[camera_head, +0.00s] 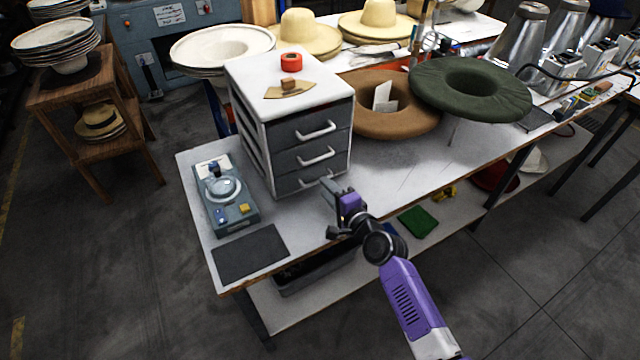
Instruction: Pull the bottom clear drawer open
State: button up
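A white drawer unit (297,92) stands on the white workbench, with three dark grey drawer fronts and white bar handles. The bottom drawer (292,183) looks dark grey rather than clear and appears closed, flush with the drawers above. Its handle (312,182) is partly hidden at the right by my gripper. My gripper (330,191) is just in front of the bottom drawer's right side, close to the handle. I cannot tell whether it touches the handle, or whether the fingers are open or shut.
A blue-grey device (226,196) and a dark mat (250,254) lie left of the drawer unit. Brown (397,118) and green (470,88) hat forms are to the right. A red tape roll (291,62) sits on the unit. The bench right of my gripper is clear.

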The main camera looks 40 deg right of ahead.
jog(key=shift+x, duration=1.85)
grip_shut()
